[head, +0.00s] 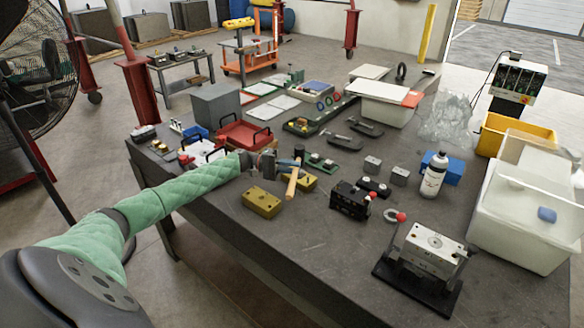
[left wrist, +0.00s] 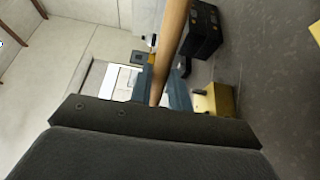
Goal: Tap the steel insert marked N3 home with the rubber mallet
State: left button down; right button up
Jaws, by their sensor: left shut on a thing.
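My left gripper (head: 284,163) is shut on the wooden handle of the mallet (head: 292,183), above the near left part of the bench. In the left wrist view, the handle (left wrist: 171,45) runs between the blue-grey fingers (left wrist: 160,88); the mallet's head is not clear there. In the head view a small dark part shows at the handle's upper end. A steel mould block (head: 434,246) stands on a black base at the near right. Two small steel blocks (head: 372,164) (head: 399,176) lie further back. No N3 mark is readable. My right gripper is out of view.
Brass-coloured blocks (head: 262,202) lie beside and below my left gripper. A black block (head: 349,201), a red-and-silver ring-shaped item (head: 396,216) and a white bottle (head: 434,175) stand between the gripper and the right side. The near middle bench top (head: 312,236) is clear.

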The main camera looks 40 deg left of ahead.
pick_arm(q)
jog(key=shift+s+r+p, duration=0.1)
jog(key=shift+r+p, duration=0.2)
notch_tip(320, 180, down, 5)
jog(key=shift+r+b, duration=0.15)
jog(key=shift+b, duration=0.65)
jog(key=shift+s+d, duration=0.1)
jog(key=shift+s, duration=0.05)
jog(key=shift+f, duration=0.35)
